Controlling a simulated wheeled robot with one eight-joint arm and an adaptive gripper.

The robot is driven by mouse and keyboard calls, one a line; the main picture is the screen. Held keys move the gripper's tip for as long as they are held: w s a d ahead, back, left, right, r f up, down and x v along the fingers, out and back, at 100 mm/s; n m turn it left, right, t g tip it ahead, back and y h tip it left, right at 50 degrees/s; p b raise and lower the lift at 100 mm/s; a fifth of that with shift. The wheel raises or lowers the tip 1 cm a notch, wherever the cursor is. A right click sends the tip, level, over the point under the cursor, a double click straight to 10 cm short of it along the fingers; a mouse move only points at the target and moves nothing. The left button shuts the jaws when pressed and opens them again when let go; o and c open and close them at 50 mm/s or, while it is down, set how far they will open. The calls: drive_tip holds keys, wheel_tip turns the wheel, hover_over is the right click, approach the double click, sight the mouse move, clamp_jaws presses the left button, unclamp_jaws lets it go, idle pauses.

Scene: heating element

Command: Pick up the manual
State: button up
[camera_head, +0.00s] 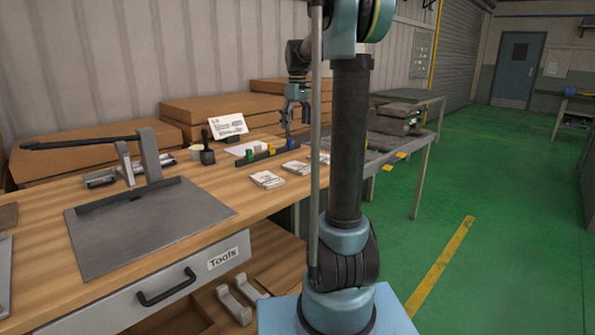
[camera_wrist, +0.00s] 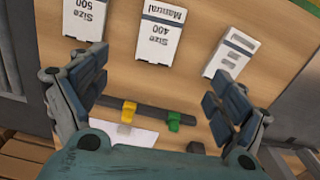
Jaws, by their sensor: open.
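Three white booklets lie flat in a row on the wooden workbench. In the wrist view the middle one (camera_wrist: 162,30) reads "Manual Size 400", the left one (camera_wrist: 85,18) reads "Size 500", and the right one (camera_wrist: 230,52) is tilted with its text partly unreadable. In the head view they show as a near booklet (camera_head: 267,179), a middle one (camera_head: 297,167) and a far one (camera_head: 321,157) partly hidden by my arm. My gripper (camera_wrist: 155,95) is open and empty above the bench, with its fingers pointing down; it also shows in the head view (camera_head: 294,122), toward the wall from the booklets.
A dark bar (camera_wrist: 150,116) with yellow (camera_wrist: 129,111) and green (camera_wrist: 174,120) pieces lies below the gripper. A white sign (camera_head: 228,125), cardboard boxes (camera_head: 215,108) and a metal plate with a lever (camera_head: 145,225) share the bench. Bare wood surrounds the booklets.

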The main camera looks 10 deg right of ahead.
hover_over(298, 165)
drive_tip(key=f, duration=1)
drive_tip(key=shift+s+a+f, duration=0.2)
drive_tip(key=shift+s+f, duration=0.05)
drive_tip(key=shift+f, duration=0.15)
drive_tip(key=shift+d+f, duration=0.15)
drive_tip(key=shift+f, duration=2.5)
drive_tip(key=c, duration=1.2)
